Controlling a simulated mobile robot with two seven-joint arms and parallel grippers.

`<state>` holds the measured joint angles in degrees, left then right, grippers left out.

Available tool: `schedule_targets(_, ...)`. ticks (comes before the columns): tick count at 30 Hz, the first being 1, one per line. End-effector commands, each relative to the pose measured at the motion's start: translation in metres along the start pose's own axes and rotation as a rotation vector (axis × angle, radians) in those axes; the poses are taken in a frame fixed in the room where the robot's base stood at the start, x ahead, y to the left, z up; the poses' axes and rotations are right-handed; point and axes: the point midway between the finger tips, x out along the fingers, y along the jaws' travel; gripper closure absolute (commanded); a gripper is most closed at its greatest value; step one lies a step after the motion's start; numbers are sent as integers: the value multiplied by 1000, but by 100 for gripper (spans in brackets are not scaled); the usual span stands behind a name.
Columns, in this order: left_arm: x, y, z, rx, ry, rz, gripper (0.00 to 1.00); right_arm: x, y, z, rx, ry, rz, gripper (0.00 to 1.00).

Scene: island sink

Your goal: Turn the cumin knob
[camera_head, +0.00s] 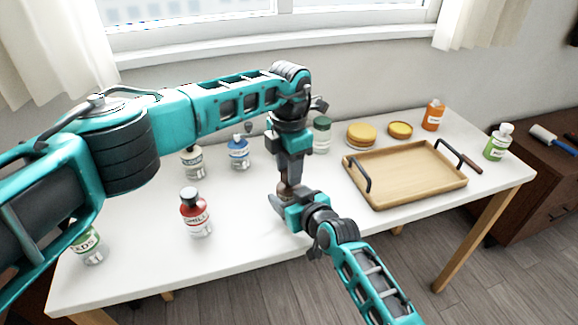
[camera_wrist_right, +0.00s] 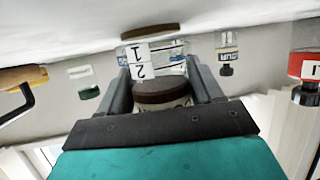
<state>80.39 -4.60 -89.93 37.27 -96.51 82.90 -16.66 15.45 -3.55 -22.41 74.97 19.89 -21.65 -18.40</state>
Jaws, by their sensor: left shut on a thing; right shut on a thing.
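A small grinder-like jar with a brown top (camera_head: 284,188) stands mid-table in the head view, mostly hidden by my grippers. In the right wrist view, which looks upside down, its brown round knob (camera_wrist_right: 165,93) sits between the fingers, with a clear body and white label beyond; I cannot read it as cumin. My right gripper (camera_head: 278,203) is shut on the jar from the front, low near the table; its fingers also show in the right wrist view (camera_wrist_right: 163,90). My left gripper (camera_head: 288,183) points straight down from above and is shut on the brown top.
A green-lidded jar (camera_head: 321,135) stands behind. A wooden tray (camera_head: 410,200) fills the right. An orange bottle (camera_head: 433,115) and a green bottle (camera_head: 498,143) stand beyond.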

Motion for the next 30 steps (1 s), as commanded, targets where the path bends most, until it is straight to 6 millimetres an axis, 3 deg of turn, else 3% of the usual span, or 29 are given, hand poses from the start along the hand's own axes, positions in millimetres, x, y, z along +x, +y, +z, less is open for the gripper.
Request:
schedule_targets(15,-1,0,0,461,0,0,92,0,0,1,0,-2,0,69)
schedule_targets(30,-1,0,0,675,0,0,92,0,0,1,0,-2,0,69)
